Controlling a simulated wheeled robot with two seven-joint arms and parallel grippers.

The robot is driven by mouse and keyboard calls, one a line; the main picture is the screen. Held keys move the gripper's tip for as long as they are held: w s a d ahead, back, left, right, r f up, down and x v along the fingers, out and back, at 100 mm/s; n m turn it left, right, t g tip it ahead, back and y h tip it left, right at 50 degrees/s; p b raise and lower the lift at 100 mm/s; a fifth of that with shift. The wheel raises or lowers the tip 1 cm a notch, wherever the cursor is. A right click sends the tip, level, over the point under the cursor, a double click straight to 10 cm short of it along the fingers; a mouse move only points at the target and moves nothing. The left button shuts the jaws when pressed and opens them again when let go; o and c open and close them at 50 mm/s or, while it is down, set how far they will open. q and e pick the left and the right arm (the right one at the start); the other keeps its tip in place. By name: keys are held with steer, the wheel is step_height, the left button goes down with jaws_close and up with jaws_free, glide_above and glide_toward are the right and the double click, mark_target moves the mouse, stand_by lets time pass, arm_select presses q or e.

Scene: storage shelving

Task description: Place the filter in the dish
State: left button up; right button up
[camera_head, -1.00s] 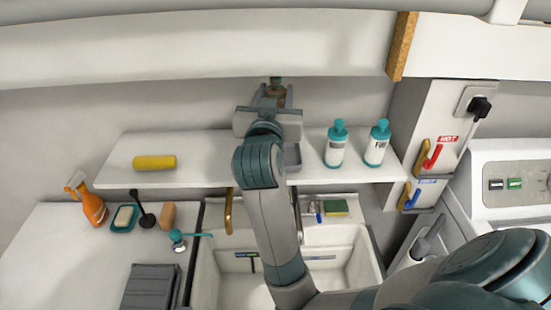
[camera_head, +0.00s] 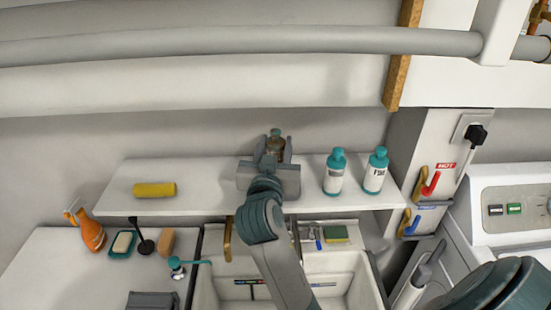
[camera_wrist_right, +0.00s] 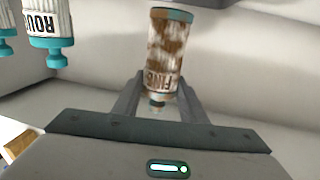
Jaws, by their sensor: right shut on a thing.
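My right gripper (camera_head: 275,146) is above the middle of the white shelf, its fingers pointing to the back wall. It is shut on the filter (camera_head: 275,148), a small brown-stained cylinder with teal ends. In the right wrist view the filter (camera_wrist_right: 171,50) stands between the two grey fingers (camera_wrist_right: 160,98), and its label reads "FINE". I cannot tell whether it touches anything below. The dish is not clearly visible now; my gripper and arm cover the shelf middle where a grey container showed before. My left gripper is not in view.
Two white bottles with teal caps (camera_head: 334,174) (camera_head: 376,172) stand on the shelf (camera_head: 210,190) to the right. A yellow roll (camera_head: 154,190) lies at the left. A sink (camera_head: 335,265) is below. Bare shelf lies between the roll and my gripper.

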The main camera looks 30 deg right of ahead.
steer(key=shift+f+p, duration=0.35)
steer(key=shift+f, duration=1.65)
steer(key=shift+f, duration=0.15)
steer(key=o, duration=1.2)
steer(key=shift+c, duration=0.2)
